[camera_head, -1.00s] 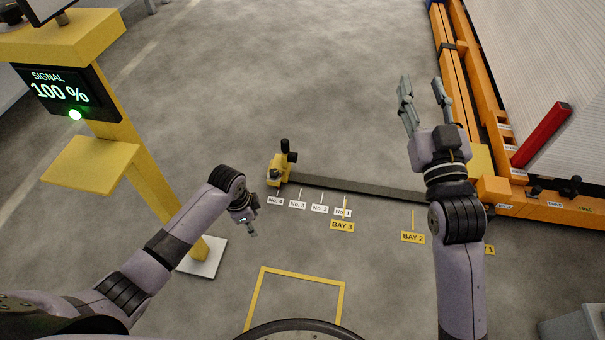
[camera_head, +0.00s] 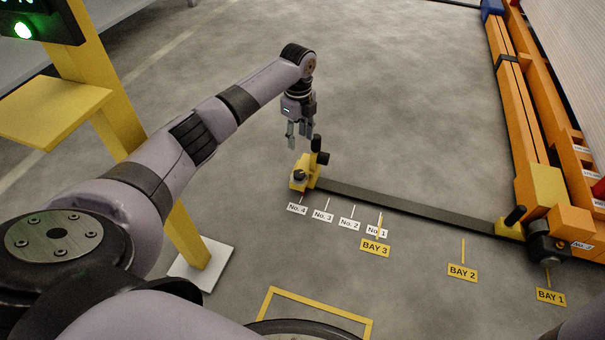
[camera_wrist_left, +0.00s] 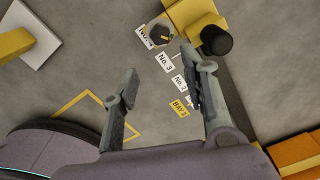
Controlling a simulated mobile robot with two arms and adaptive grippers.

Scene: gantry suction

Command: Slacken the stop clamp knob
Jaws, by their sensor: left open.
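The yellow stop clamp (camera_head: 311,166) sits at the left end of a dark flat rail (camera_head: 400,204) low over the floor. It carries a low dark knob (camera_head: 299,175) and a taller black upright handle (camera_head: 317,144). In the left wrist view the clamp (camera_wrist_left: 184,18) is at the top, with the knob (camera_wrist_left: 159,34) and the round black handle top (camera_wrist_left: 216,40). My left gripper (camera_head: 298,139) points down, open and empty, above and behind the clamp in the head view. In the wrist view (camera_wrist_left: 159,60) the knob lies just beyond the fingertips. My right gripper is out of view.
Labels No. 1 to No. 4 and the BAY 3 label (camera_head: 375,248) lie along the rail. A second black handle (camera_head: 515,215) stands near the orange frame (camera_head: 536,160) at right. A yellow signal post (camera_head: 120,130) on a white base (camera_head: 203,263) stands at left.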

